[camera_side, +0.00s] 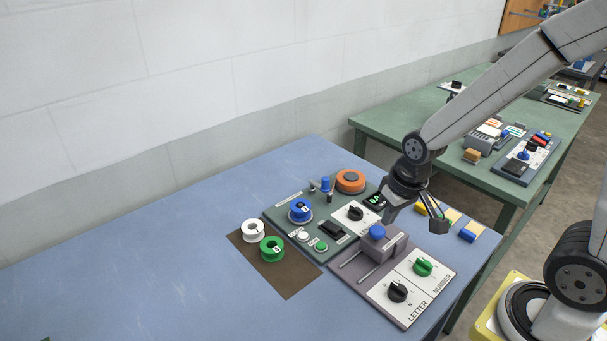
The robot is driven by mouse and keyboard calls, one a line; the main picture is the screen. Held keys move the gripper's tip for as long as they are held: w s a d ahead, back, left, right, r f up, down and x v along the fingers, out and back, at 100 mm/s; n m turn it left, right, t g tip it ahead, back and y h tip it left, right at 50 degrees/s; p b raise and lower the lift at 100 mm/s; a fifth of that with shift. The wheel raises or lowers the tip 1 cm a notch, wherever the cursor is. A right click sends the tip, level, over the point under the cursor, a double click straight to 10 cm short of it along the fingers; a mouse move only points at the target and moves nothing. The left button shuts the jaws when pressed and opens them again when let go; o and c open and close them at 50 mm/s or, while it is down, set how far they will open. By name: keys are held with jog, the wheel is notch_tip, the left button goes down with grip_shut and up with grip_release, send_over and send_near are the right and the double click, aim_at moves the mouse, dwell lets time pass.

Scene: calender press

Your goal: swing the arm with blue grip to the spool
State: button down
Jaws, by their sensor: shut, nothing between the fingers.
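A small post with a blue grip (325,184) stands at the back of the dark green panel (283,220), beside an orange spool (350,181); it looks like the swing arm, but its exact shape is too small to tell. A blue spool (300,210) sits on the same panel, in front and to the left of the grip, apart from it. My gripper (415,215) is shut and empty. It hangs above the right side of the work, right of the grip and touching neither grip nor spool.
A white spool (253,231) and a green spool (271,248) sit on a brown mat (290,284). A grey slider unit with a blue knob (377,232) and a plate with green and black knobs (411,283) lie front right. The blue table's left side (130,285) is clear.

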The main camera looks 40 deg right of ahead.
jog(key=w+d+m+y, duration=0.8)
jog(key=w+d+m, duration=1.1)
jog(key=w+d, duration=0.1)
jog(key=shift+d+f+m+t, duration=0.3)
jog(key=shift+d+f+m, duration=0.1)
jog(key=shift+f, duration=0.05)
jog(key=shift+a, duration=0.1)
jog(key=x, duration=1)
jog(key=shift+a, duration=0.15)
jog(key=shift+w+a+r, duration=0.1)
jog(key=shift+w+a, duration=0.05)
jog(key=shift+a, duration=0.4)
jog(key=shift+w+a+r, duration=0.1)
jog(key=shift+w+a, duration=0.1)
jog(key=shift+a, duration=0.3)
jog(key=shift+w+a, duration=0.3)
jog(key=shift+a, duration=0.5)
